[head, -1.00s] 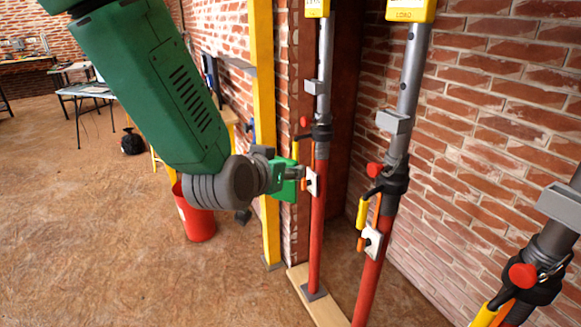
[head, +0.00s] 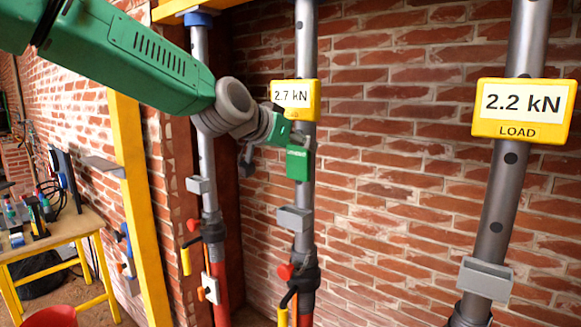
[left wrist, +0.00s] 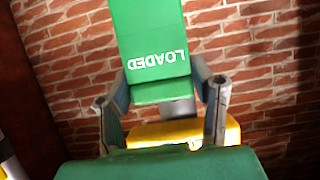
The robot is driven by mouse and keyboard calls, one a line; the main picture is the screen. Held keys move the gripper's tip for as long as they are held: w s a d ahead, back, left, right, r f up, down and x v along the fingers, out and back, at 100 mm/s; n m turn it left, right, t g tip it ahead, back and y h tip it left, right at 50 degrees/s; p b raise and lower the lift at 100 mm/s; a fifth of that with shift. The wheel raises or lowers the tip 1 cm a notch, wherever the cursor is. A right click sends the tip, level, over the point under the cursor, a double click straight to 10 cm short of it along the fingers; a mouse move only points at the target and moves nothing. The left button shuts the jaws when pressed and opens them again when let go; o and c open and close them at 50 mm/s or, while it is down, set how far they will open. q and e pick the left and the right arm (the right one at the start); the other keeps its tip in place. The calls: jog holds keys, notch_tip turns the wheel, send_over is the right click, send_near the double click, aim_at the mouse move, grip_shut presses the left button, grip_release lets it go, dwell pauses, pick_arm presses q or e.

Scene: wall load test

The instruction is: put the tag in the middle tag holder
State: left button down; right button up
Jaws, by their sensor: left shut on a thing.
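The green tag (head: 298,163), with white lettering, hangs below my left gripper (head: 295,138) in front of the middle post. In the left wrist view the tag (left wrist: 155,60) reads LOADED upside down, and my left gripper (left wrist: 165,108) is shut on it. The middle tag holder (head: 294,219) is a small grey box on the middle post, below the tag and apart from it. The left tag holder (head: 198,185) and right tag holder (head: 485,278) look alike; no tag shows in them. My right gripper is not in view.
Yellow load displays read 2.7 kN (head: 294,98) on the middle post, close above my gripper, and 2.2 kN (head: 523,110) on the right post. A brick wall stands behind. A yellow upright (head: 138,200) and a workbench (head: 52,243) are at the left.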

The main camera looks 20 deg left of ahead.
aim_at(293, 168)
pick_arm(q)
jog(key=shift+r, duration=0.1)
jog(key=shift+a, duration=0.1)
jog(key=f+b, duration=0.1)
jog(key=a+f, duration=0.1)
jog(key=f+b, duration=0.1)
jog(key=shift+a+f+b, duration=0.15)
jog(key=shift+a+b, duration=0.15)
jog(key=shift+f+b, duration=0.35)
jog(key=shift+f, duration=0.05)
jog(key=shift+d+f+b, duration=0.25)
jog(key=shift+f+b, duration=0.25)
jog(key=shift+f, duration=0.1)
jog(key=shift+d+f, duration=0.1)
jog(key=shift+d, duration=0.3)
jog(key=shift+a, duration=0.15)
